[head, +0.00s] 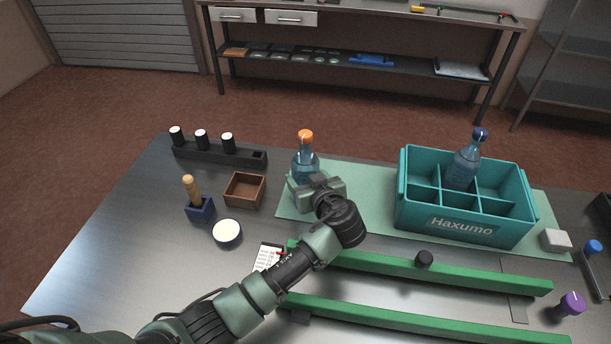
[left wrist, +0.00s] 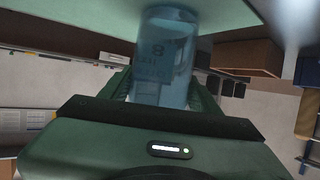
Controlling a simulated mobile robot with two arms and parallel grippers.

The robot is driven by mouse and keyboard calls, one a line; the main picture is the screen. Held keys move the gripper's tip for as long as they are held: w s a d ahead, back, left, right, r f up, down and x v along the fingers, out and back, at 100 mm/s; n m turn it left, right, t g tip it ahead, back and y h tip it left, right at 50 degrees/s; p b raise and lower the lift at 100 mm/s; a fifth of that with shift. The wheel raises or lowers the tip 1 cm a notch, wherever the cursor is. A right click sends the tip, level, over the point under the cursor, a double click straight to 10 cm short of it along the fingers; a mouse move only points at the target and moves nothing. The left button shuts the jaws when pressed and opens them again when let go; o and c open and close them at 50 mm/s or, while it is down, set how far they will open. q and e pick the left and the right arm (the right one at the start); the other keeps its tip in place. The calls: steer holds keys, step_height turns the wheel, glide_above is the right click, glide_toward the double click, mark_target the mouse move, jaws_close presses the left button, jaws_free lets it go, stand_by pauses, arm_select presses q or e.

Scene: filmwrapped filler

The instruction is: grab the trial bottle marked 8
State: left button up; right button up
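A blue translucent bottle with an orange cap (head: 305,137) stands upright on the green mat. The left wrist view shows its body with a printed 8 (left wrist: 157,52), its base toward the mat at the top of the picture. My left gripper (head: 314,184) is low in front of it and hides its lower part. In the left wrist view the green fingers (left wrist: 164,90) flank the bottle, parted and very near its sides; contact is not clear. A second bottle with a dark blue cap (head: 467,160) stands in the teal crate. My right gripper is not in view.
The teal crate (head: 465,228) with compartments stands right of my left gripper. Green rails (head: 440,270) run along the front. A wooden box (head: 245,190), blue holder (head: 200,208), round white-topped dish (head: 227,233) and dark rack (head: 222,151) stand to the left.

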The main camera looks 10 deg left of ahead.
arm_select(q)
steer(key=c, duration=1)
steer(key=shift+r, duration=0.1)
jaws_close()
steer(key=shift+w, duration=0.1)
